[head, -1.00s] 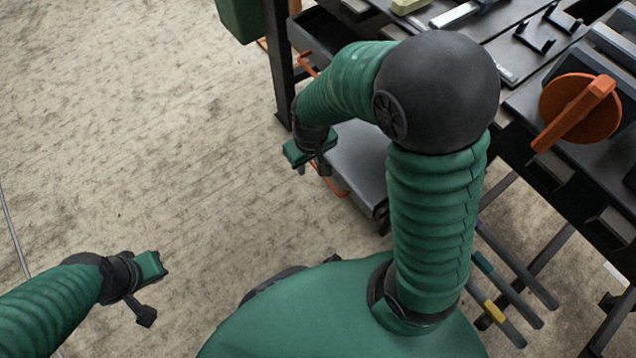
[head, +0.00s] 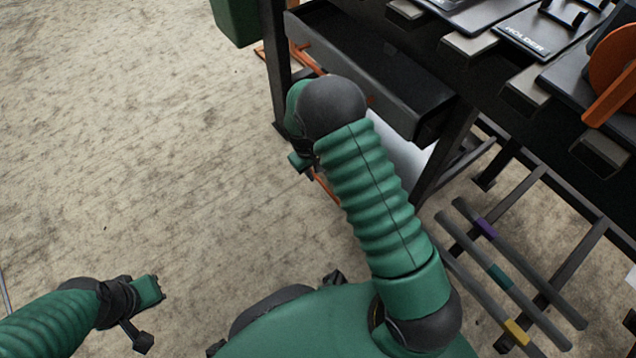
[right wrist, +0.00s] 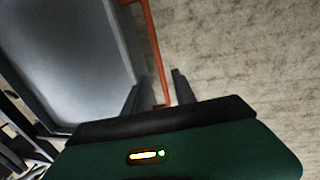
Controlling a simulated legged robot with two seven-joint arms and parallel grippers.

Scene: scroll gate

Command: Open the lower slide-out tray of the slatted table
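The slatted table (head: 520,95) stands at the upper right in the head view. Its lower tray (head: 408,155) is a pale grey surface below the dark upper drawer, largely hidden by my right arm. In the right wrist view the grey tray (right wrist: 75,60) fills the left side, with a thin orange handle (right wrist: 152,45) along its edge. My right gripper (right wrist: 157,95) is open, its two dark fingers apart with the handle's end showing between them; contact cannot be told. It is partly hidden in the head view (head: 303,168). My left gripper (head: 150,312) is over bare floor, far from the table.
The dark upper drawer (head: 400,95) sticks out above the lower tray. A table leg (head: 275,60) stands at its left end. Rods with coloured bands (head: 500,275) lie low at the right. A green bin (head: 236,20) is at the top. The floor at left is clear.

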